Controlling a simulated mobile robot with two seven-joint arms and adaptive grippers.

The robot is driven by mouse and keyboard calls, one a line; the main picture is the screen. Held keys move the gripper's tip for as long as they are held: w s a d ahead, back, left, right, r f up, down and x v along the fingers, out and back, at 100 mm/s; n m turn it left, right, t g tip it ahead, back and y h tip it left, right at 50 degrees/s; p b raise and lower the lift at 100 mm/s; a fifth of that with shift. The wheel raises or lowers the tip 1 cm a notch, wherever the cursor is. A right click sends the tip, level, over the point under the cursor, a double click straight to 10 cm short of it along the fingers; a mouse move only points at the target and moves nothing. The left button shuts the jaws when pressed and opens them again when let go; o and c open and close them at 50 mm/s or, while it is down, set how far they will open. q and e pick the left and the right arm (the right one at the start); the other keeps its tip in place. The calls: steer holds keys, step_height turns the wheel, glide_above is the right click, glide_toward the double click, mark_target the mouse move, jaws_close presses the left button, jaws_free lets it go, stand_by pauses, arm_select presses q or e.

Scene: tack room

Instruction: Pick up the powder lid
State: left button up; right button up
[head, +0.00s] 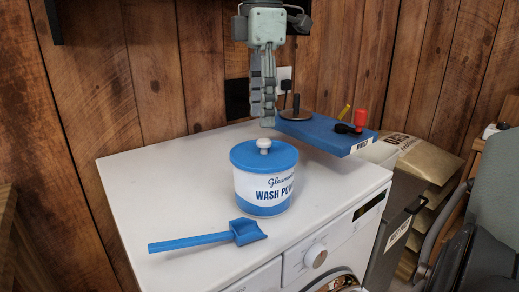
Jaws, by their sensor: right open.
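The powder lid (245,157) is a round blue lid with a pale knob (264,144) on top. It sits level on the white and blue wash powder tub (262,184), which stands upright on the white washing machine (145,185). My right gripper (263,120) hangs down from the top of the view, above and apart from the lid in the picture. It is open, seen nearly edge-on, with nothing visible in it. I cannot tell its exact distance from the lid. My left gripper is not in view.
A blue scoop (195,242) lies on the machine's top in front of the tub. A blue board (330,137) with small items, one red and black (360,120), is behind right. The machine top's left side is clear.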

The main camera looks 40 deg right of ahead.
mark_target(264, 140)
steer(key=f, duration=0.4)
steer(key=shift+s+d, duration=0.15)
steer(key=shift+s, duration=0.1)
steer(key=shift+w+f, duration=0.1)
steer(key=shift+f, duration=0.45)
jaws_close()
